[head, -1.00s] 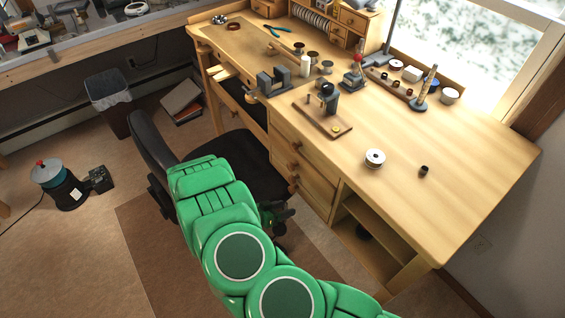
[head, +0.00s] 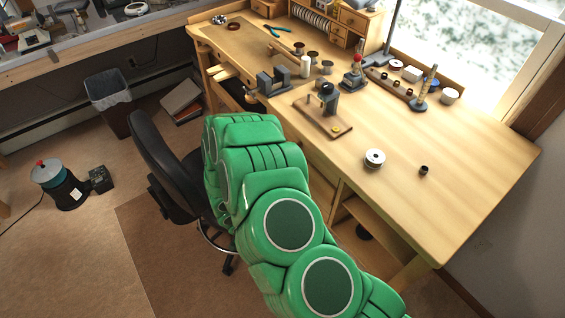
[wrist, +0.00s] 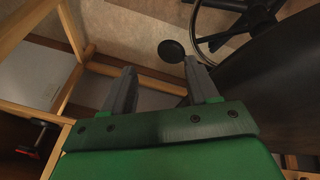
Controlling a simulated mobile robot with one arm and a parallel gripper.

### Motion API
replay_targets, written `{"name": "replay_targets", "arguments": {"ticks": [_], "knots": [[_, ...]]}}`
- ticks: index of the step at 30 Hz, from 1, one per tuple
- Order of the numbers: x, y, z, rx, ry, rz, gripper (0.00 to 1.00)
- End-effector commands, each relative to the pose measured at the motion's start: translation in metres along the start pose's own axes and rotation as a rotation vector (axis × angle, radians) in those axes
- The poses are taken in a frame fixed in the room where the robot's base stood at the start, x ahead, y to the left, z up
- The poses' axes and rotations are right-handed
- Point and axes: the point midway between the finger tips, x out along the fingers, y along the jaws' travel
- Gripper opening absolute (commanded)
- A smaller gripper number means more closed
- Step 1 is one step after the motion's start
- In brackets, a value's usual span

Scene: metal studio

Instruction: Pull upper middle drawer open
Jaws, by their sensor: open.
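The wooden workbench (head: 455,165) stands at the right in the head view. My green arm covers most of its front, so the middle drawers and their round knobs are almost wholly hidden; only a strip of the drawer column (head: 318,162) shows right of the arm. My gripper is hidden in the head view. In the wrist view my gripper (wrist: 159,72) has its two grey fingers apart with nothing between them. No drawer front or knob can be made out clearly in the wrist view.
A black office chair (head: 160,160) stands close left of my arm; its dark seat (wrist: 270,85) fills the right of the wrist view. Wooden bars (wrist: 135,75) cross behind the fingers. A waste bin (head: 108,100) and a round machine (head: 60,185) stand on the floor at left.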

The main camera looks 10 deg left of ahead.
Motion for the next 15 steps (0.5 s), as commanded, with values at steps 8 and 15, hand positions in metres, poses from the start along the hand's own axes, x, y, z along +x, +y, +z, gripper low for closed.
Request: {"name": "replay_targets", "arguments": {"ticks": [8,15], "knots": [[-0.028,-0.021,0.003,-0.016,-0.096,-0.125,0.59],[-0.055,-0.039,-0.003,-0.021,-0.148,-0.228,0.59]]}}
